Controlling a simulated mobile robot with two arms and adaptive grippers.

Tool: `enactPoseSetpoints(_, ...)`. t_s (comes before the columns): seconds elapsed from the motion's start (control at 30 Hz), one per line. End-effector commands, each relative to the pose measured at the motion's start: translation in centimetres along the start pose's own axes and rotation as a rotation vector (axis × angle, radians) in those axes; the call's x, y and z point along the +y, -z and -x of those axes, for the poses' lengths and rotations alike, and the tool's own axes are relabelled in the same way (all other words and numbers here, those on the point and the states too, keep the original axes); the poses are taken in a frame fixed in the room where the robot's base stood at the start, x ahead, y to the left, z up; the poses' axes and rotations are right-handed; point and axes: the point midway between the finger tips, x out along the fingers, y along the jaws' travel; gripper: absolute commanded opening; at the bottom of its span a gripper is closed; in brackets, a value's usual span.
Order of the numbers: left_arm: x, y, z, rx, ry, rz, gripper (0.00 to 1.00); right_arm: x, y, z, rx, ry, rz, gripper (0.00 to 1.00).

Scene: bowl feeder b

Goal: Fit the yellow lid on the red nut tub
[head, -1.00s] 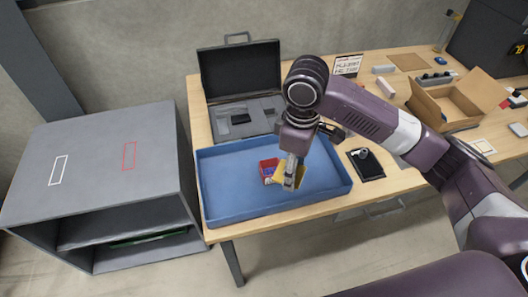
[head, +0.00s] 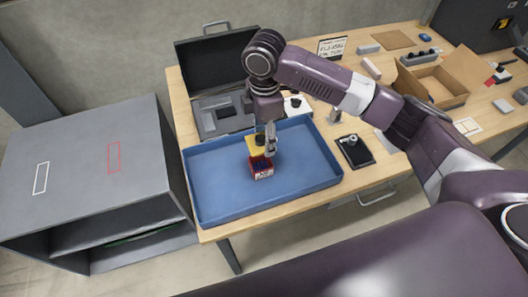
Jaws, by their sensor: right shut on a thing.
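The red nut tub (head: 262,173) stands in the blue tray (head: 210,205), with a pale label on its front and dark contents showing at its top. My right gripper (head: 270,150) is shut on the yellow lid (head: 254,150), which has a dark knob on it. The lid is at the back upper edge of the tub, and the tub's front opening shows below it. I cannot tell whether lid and tub touch. The gripper fingers hide the lid's right part. My left gripper is not in view.
An open dark case (head: 217,112) stands behind the tray. A black pad with a small metal part (head: 355,151) lies right of the tray. A cardboard box (head: 432,88) is farther right. A grey cabinet (head: 90,150) stands at the left. The tray is otherwise clear.

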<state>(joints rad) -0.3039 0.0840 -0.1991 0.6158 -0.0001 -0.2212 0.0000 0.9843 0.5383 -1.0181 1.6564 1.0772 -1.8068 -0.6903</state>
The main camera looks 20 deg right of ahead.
Motion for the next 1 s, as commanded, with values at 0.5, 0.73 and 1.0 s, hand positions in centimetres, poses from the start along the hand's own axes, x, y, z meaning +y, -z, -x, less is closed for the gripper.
enactPoseSetpoints(0.5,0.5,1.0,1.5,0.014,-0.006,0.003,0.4,-0.1,0.0,-7.2,0.0,0.002,-0.001,0.28)
enactPoseSetpoints(0.73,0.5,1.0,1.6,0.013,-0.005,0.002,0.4,0.0,0.0,-8.7,0.0,-0.001,0.0,0.28)
enactPoseSetpoints(1.0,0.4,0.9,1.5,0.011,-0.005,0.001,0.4,0.0,0.0,-8.8,0.0,-0.001,0.0,0.54)
